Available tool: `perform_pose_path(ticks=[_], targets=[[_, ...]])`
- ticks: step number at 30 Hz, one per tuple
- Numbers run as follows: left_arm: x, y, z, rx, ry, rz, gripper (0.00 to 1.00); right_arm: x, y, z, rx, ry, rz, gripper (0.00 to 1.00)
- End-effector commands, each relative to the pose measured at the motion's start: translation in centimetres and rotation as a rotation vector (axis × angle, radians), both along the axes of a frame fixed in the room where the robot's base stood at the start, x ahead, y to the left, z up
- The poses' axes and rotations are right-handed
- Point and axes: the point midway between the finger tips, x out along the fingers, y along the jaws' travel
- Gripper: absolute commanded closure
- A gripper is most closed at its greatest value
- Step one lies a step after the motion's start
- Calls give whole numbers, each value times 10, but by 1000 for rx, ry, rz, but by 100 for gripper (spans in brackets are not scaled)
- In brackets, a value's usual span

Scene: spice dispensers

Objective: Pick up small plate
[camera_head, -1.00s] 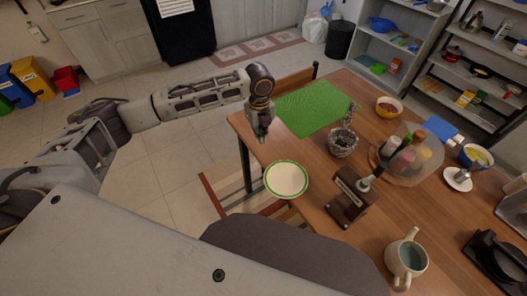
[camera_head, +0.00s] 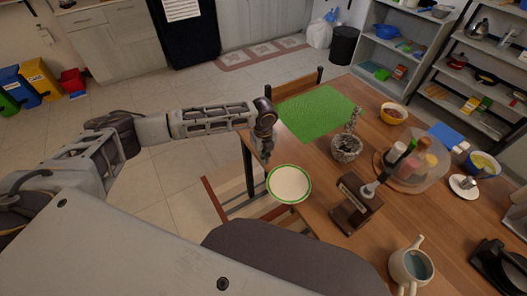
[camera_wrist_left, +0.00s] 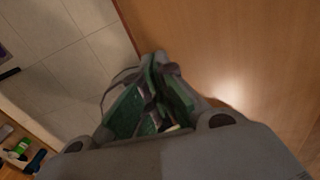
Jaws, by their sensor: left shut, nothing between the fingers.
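The small plate (camera_head: 289,184) is cream with a green rim. It lies flat at the table's near-left edge in the head view. My left gripper (camera_head: 266,158) points down just beyond the plate's far-left rim, near the table edge, and appears apart from it. In the left wrist view the fingers of my left gripper (camera_wrist_left: 155,62) are together and hold nothing. They are over the edge between the wooden table and the tiled floor. I cannot make out the plate in the wrist view. My right gripper is not in view.
The wooden table (camera_head: 320,172) carries a green mat (camera_head: 315,112), a woven pot (camera_head: 346,148), a brown wooden block-like device (camera_head: 355,205), a tray of spice bottles (camera_head: 412,165) and a mug (camera_head: 411,267). A chair (camera_head: 293,84) stands at the far-left side.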

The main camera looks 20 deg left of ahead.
Motion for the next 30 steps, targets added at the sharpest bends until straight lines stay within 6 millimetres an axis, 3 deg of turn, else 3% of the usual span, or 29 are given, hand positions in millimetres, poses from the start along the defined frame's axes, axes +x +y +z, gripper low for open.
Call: perform_pose_path(ticks=[12, 30], targets=[[-24, -28, 3, -2, -2, -4, 100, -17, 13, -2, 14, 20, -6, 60], [-27, -31, 4, -1, -1, -3, 100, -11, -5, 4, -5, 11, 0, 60]])
